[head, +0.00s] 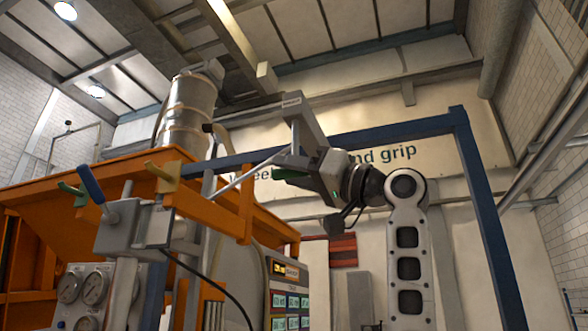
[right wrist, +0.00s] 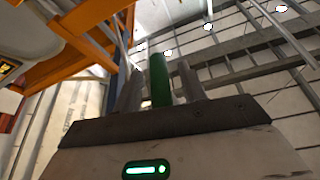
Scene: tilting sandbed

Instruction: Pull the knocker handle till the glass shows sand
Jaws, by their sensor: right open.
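A green handle (right wrist: 158,80) stands between the two grey fingers of my right gripper (right wrist: 160,88) in the right wrist view, with narrow gaps on both sides. In the head view my right gripper (head: 288,166) is raised at mid-picture, and the green handle (head: 291,176) shows at its fingers. My right gripper is open around the handle. I cannot make out the glass or any sand in it. My left gripper is out of view.
An orange frame (head: 110,180) and a blue lever (head: 91,184) fill the left side, with pressure gauges (head: 94,288) below. A metal drum (head: 187,115) stands behind. A blue gantry post (head: 485,215) rises at right. A panel with displays (head: 291,300) is below my gripper.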

